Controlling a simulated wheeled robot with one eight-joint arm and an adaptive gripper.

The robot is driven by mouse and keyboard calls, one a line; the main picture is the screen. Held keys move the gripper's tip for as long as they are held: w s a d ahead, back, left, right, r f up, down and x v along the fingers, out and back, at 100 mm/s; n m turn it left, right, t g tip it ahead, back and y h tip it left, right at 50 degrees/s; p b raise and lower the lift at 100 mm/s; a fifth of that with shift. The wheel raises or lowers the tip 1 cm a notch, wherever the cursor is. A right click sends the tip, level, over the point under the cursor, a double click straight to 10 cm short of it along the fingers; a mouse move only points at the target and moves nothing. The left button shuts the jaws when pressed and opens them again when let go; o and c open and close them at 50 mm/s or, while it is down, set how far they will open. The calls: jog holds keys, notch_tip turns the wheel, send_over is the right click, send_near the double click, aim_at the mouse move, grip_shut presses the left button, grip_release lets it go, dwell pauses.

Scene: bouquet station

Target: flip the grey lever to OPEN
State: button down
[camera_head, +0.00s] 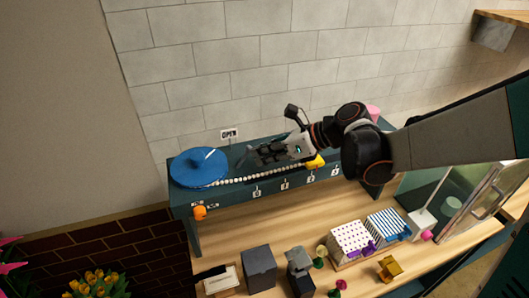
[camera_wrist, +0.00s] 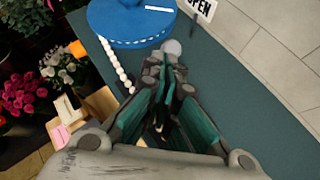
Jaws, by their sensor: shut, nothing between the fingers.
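The OPEN sign (camera_head: 229,134) stands at the back edge of the dark teal shelf, right of the blue disc; it also shows at the top of the wrist view (camera_wrist: 202,8). A round grey knob (camera_wrist: 172,47), seemingly the end of the grey lever, lies just beyond my fingertips in the wrist view. The lever's shaft is hidden, and I cannot tell whether the fingers touch the knob. My gripper (camera_head: 253,157) is shut and empty, low over the shelf; its closed fingers also show in the wrist view (camera_wrist: 167,68).
The blue disc (camera_head: 198,168) with a white mark sits at the shelf's left end. A string of white beads (camera_head: 245,180) runs along the shelf front beside a yellow object (camera_head: 315,161). Boxes, including a dark one (camera_head: 259,268), stand on the wooden counter below.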

jog(key=shift+s+a+r+h+p, duration=0.2)
jog(key=shift+a+r+h+p, duration=0.4)
jog(key=shift+p, duration=0.25)
jog(key=shift+s+a+r+n+h+p, duration=0.15)
jog(key=shift+a+r+n+h+p, duration=0.1)
jog(key=shift+a+n+h+p, duration=0.5)
jog(key=shift+r+m, duration=0.1)
jog(key=shift+m, duration=0.15)
jog(key=shift+s+a, duration=0.1)
jog(key=shift+a, duration=0.05)
jog(key=shift+r, duration=0.2)
jog(key=shift+r+p, duration=0.4)
jog(key=shift+r, duration=0.25)
jog(key=shift+r, duration=0.1)
